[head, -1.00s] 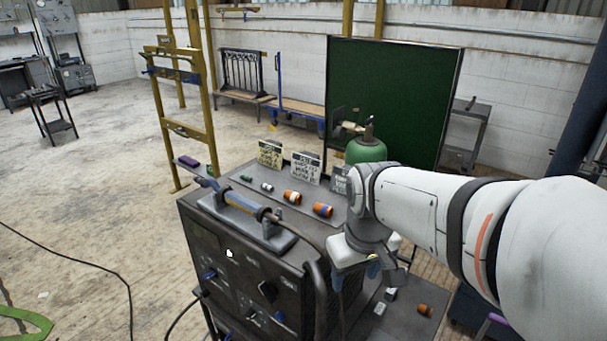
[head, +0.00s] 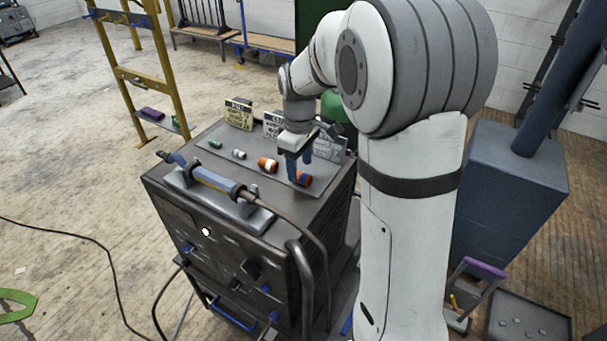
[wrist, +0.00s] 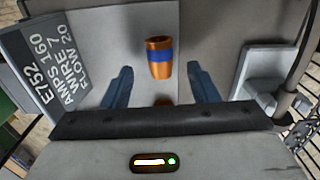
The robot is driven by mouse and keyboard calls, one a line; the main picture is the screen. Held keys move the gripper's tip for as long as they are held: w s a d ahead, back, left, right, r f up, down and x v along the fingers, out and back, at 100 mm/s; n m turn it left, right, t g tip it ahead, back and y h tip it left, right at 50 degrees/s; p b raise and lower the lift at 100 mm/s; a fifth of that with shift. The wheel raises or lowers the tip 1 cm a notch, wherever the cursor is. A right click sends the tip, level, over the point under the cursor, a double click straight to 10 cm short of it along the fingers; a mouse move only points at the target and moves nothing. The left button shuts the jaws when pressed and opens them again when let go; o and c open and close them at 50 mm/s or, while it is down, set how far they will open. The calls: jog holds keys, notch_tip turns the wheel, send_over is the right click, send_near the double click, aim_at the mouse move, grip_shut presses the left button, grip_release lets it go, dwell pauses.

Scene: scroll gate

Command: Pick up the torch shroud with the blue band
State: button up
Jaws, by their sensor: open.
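The torch shroud with the blue band (head: 304,180) is an orange, copper-like cylinder on the grey sheet atop the dark welding machine (head: 190,225). In the wrist view this shroud (wrist: 160,58) shows whole, its blue band across the middle. My gripper (head: 300,171) is over the right end of the shroud row, its blue fingers partly in front of the shroud. In the wrist view my gripper (wrist: 160,68) is open and empty. Its two fingers appear either side of the shroud, with a gap on each side. I cannot tell the remaining height.
Left of it in the row are an orange shroud with a white band (head: 267,164), a white-grey piece (head: 239,154) and a green piece (head: 215,144). Placards (head: 238,113) stand behind. A torch in a cradle (head: 215,183) lies along the front.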

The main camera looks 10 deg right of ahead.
aim_at(301, 173)
jog(key=shift+f, duration=1.4)
jog(key=shift+s, duration=0.1)
jog(key=shift+c, duration=0.4)
grip_shut()
jog(key=shift+r, duration=0.1)
notch_tip(301, 173, up, 10)
jog(key=shift+b, duration=0.35)
